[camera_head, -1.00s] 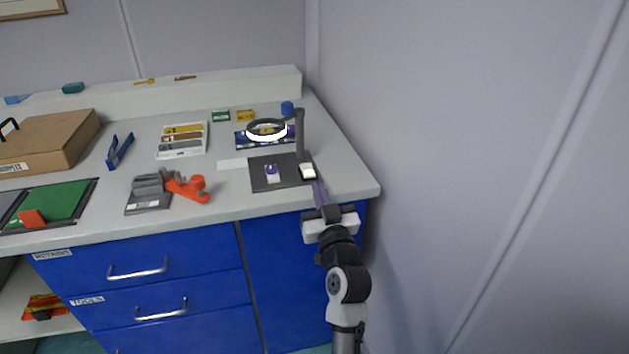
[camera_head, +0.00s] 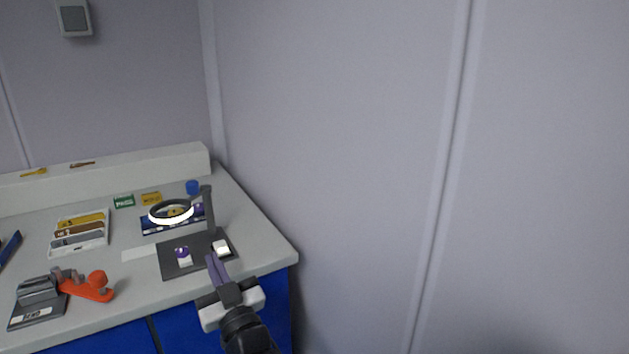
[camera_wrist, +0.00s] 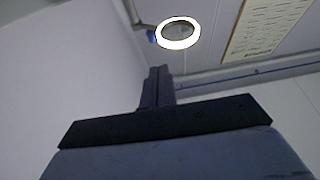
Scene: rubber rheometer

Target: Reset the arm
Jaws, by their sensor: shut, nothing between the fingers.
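My gripper (camera_head: 213,262) is shut and empty, with its purple-grey fingers together. In the head view it shows in front of the dark base plate (camera_head: 172,271) of the ring-lit magnifier (camera_head: 171,219), near the white block (camera_head: 221,248) on that plate. Whether the fingertips touch anything is hard to tell. In the wrist view, my closed fingers (camera_wrist: 157,88) point up toward the lit ring (camera_wrist: 178,33), which appears beyond them against the ceiling.
The grey bench (camera_head: 130,285) holds a tray of coloured strips (camera_head: 80,232), an orange-handled tool (camera_head: 90,288), a blue cap (camera_head: 193,187) and small green (camera_head: 123,201) and yellow boxes (camera_head: 151,198). A plain wall (camera_head: 340,150) stands close on the right.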

